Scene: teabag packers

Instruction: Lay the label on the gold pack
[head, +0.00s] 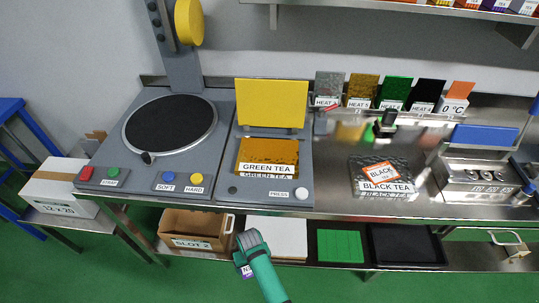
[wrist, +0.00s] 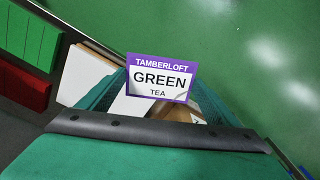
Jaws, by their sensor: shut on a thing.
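The gold pack (head: 270,151) lies on the grey press at the centre of the head view, with a white GREEN TEA strip along its front. My gripper (head: 249,240) is below the front edge of the bench, in front of and apart from the pack. In the wrist view my gripper (wrist: 158,95) is shut on a purple and white label (wrist: 160,80) reading TAMBERLOFT GREEN TEA. The label's face is toward the wrist camera. Only a small purple and white bit of the label shows in the head view (head: 247,271).
The press's yellow lid (head: 271,103) stands raised behind the pack. A round black plate (head: 170,122) is to the left. A black tea pack (head: 362,166) lies to the right. Below are a cardboard SLOT 2 box (head: 190,226), a white board (head: 288,239) and a green one (head: 340,246).

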